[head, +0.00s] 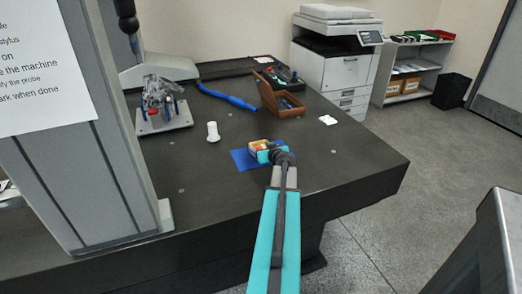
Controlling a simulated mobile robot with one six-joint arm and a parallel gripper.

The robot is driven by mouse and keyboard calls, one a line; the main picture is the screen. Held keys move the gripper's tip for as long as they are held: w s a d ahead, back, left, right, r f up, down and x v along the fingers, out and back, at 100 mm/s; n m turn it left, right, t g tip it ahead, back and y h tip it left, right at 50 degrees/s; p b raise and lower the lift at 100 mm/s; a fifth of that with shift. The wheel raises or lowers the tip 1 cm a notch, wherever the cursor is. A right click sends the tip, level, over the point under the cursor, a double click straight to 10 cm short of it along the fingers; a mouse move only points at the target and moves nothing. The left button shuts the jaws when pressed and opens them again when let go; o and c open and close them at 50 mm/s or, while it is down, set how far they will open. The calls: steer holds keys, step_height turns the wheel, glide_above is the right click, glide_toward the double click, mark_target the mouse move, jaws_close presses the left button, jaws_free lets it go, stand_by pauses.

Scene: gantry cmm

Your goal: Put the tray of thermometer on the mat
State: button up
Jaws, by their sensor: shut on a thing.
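A flat blue mat (241,160) lies on the dark table near its front edge. My gripper (272,152) is at the mat's right side, reached from the front by my teal and grey arm. It is shut on a small tray (258,146) with orange and pale contents, which I take to be the tray of thermometer. The tray is over the mat's upper right part. I cannot tell whether it touches the mat or is held just above it. The fingers and part of the tray are hidden by the wrist, and the thermometer is too small to make out.
A white peg-like piece (212,132) stands left of the mat. Behind are an open wooden box (281,98), a blue tool (228,96) and a metal fixture (163,112). White cards (328,119) lie to the right. A grey column (85,185) blocks the left; the table's right front is clear.

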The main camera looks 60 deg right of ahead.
steer(key=shift+f, duration=0.2)
stand_by(0.3)
steer(key=o, duration=1.2)
steer(key=shift+c, duration=0.2)
steer(key=shift+r, duration=0.25)
steer(key=shift+s+a+r, duration=0.1)
steer(key=shift+s+a, duration=0.3)
steer(key=shift+s, duration=0.15)
steer(key=b+v, duration=0.1)
steer(key=v, duration=0.8)
steer(key=shift+s+a+r+b, duration=0.1)
steer(key=shift+s+r+b, duration=0.05)
steer(key=shift+s+b, duration=0.15)
steer(key=shift+s+a+r, duration=0.25)
steer(key=shift+s+a, duration=0.05)
steer(key=shift+s, duration=0.05)
